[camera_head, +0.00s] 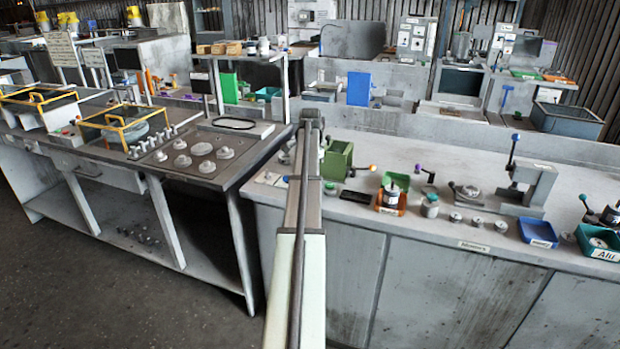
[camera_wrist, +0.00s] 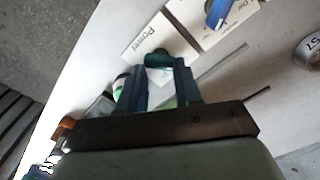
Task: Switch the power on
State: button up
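In the wrist view a white plate marked "Power" (camera_wrist: 133,44) lies on a pale surface, with a teal knob (camera_wrist: 158,60) at its lower edge. My gripper (camera_wrist: 160,72) has its two blue fingers apart, with a clear gap between them. The knob shows at the fingertips, in line with the gap. I cannot tell whether a finger touches it. In the head view my own arm covers the middle of the scene, and I cannot make out the gripper, the knob or the plate there.
A second white plate (camera_wrist: 238,12) with a blue handle (camera_wrist: 217,13) is beside the Power plate. A round part marked "57" (camera_wrist: 309,50) lies at the right. In the head view the right workbench (camera_head: 430,170) holds a green box (camera_head: 337,160), a blue tray (camera_head: 538,233) and several small parts.

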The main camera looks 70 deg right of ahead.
jog(key=shift+a+f+n, duration=0.2)
jog(key=shift+f+n, duration=0.4)
jog(key=shift+n, duration=0.4)
jog(key=n, duration=0.4)
jog(key=shift+s+n, duration=0.1)
jog(key=shift+n, duration=0.3)
jog(key=n, duration=0.4)
jog(key=shift+n, duration=0.4)
jog(key=shift+d+f+n, duration=0.2)
jog(key=shift+d+n, duration=0.1)
jog(key=shift+n, duration=0.1)
jog(key=shift+a+r+n, duration=0.15)
jog(key=shift+r+n, duration=0.05)
jog(key=shift+n, duration=0.6)
jog(key=shift+f, duration=0.6)
